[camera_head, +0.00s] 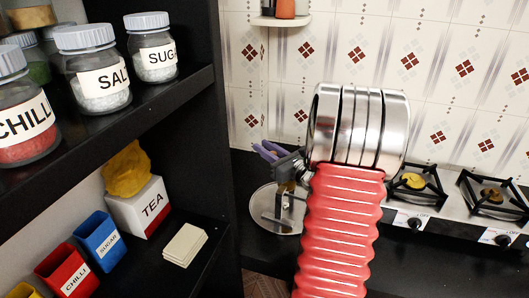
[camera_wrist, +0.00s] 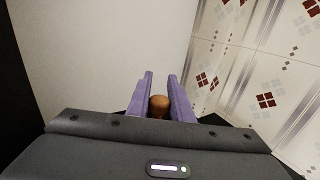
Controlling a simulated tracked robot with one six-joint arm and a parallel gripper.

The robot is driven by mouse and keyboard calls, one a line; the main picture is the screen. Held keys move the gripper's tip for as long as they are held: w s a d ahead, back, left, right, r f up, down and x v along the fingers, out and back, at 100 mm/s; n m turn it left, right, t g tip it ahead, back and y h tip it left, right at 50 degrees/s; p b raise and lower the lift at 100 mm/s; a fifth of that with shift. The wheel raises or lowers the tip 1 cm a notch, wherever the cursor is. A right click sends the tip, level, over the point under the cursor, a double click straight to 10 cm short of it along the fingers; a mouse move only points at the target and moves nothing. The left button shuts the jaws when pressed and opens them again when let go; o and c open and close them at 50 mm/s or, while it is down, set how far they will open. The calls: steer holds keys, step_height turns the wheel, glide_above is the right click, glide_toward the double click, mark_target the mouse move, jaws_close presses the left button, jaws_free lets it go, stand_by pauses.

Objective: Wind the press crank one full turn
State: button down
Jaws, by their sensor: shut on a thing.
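My gripper (camera_head: 270,151) has purple fingers and reaches over the press in the head view. The press (camera_head: 264,206) shows as a round silver metal part with a frame, low and left of my red arm, which partly hides it. In the wrist view, my gripper (camera_wrist: 160,80) has its two purple fingers on either side of a round brown knob (camera_wrist: 159,103). The fingers are shut on this knob, which appears to be the crank's handle. The rest of the crank is hidden in the wrist view and hard to make out in the head view.
A black shelf (camera_head: 150,105) with labelled jars stands at the left. A lower shelf holds a TEA box (camera_head: 140,208) and coloured containers. A stove (camera_head: 450,207) with burners lies at the right. A tiled wall (camera_head: 440,60) stands behind.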

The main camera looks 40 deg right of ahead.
steer(key=shift+w+d+m+g+h, duration=0.25)
steer(key=shift+d+m+g+h, duration=0.25)
steer(key=shift+m+h, duration=0.6)
steer(key=shift+w+d+m+g+h, duration=0.25)
steer(key=shift+d+m+h, duration=0.4)
steer(key=shift+h, duration=0.85)
steer(key=shift+w+d+m+g+h, duration=0.2)
steer(key=shift+d+m+g+h, duration=0.3)
steer(key=shift+m+h, duration=0.6)
steer(key=shift+h, duration=0.3)
steer(key=c, duration=1.6)
jaws_free()
steer(key=shift+o, duration=0.2)
